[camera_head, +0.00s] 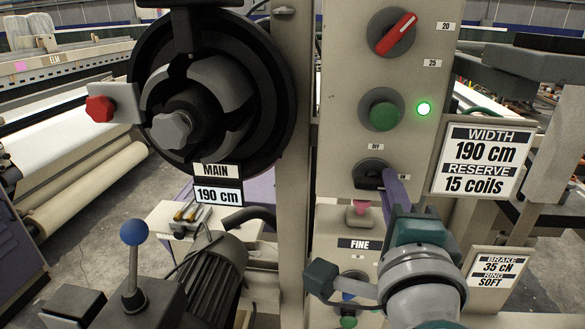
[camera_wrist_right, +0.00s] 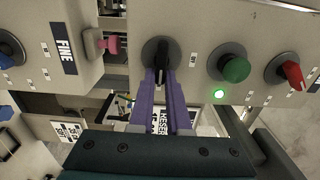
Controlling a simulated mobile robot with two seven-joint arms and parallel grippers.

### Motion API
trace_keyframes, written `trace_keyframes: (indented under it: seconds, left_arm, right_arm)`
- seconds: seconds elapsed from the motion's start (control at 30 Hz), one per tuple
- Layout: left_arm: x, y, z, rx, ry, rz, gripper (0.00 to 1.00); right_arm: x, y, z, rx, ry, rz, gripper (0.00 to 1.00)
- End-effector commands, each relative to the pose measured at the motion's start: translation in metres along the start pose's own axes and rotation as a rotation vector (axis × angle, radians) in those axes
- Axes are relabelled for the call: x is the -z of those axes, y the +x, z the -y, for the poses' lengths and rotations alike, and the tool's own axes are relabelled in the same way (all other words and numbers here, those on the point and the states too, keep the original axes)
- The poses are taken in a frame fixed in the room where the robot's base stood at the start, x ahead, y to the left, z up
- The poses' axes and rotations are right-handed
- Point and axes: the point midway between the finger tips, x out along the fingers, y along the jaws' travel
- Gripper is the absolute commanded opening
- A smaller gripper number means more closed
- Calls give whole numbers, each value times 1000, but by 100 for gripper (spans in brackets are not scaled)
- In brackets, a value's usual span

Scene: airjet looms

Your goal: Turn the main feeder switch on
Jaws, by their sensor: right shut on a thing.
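The main feeder switch (camera_head: 368,170) is a black rotary knob on the beige panel, below the green button. Small labels sit above it and to its right; the right one seems to read ON. In the right wrist view the switch (camera_wrist_right: 161,50) has its black handle between the two purple fingers. My right gripper (camera_head: 388,182) is shut on this handle, reaching in from the lower right. In the wrist view the gripper (camera_wrist_right: 161,78) covers the handle's sides. The handle's exact angle is partly hidden in the head view. My left gripper is not in view.
A green button (camera_head: 384,116), a lit green lamp (camera_head: 424,108) and a red-pointer dial (camera_head: 394,33) are above the switch. A pink knob (camera_head: 359,207) and the FINE panel (camera_head: 357,244) are below. The MAIN feeder drum (camera_head: 215,85) and a blue-ball lever (camera_head: 133,232) are left.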

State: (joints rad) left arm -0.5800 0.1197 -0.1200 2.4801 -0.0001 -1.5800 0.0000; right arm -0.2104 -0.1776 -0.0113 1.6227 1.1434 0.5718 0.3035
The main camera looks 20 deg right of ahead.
Motion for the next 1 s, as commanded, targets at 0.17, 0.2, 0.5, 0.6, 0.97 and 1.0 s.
trace_keyframes:
  seconds: [0.17, 0.2, 0.5, 0.6, 0.97, 1.0]
  left_arm:
    - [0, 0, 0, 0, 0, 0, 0]
    - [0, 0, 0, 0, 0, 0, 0]
    - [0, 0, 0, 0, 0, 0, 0]
    - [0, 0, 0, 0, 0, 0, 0]
    - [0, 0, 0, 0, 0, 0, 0]
    - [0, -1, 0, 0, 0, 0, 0]
  right_arm:
    - [0, 0, 0, 1, 9, -1, 0]
    - [0, 0, 0, 1, 9, -1, 0]
    - [0, 0, 0, 1, 8, -1, 27]
    - [0, 0, 0, 0, 7, -1, 38]
    - [0, -4, 0, -1, 5, 0, 45]
    - [0, -8, -1, -2, 4, 1, 45]
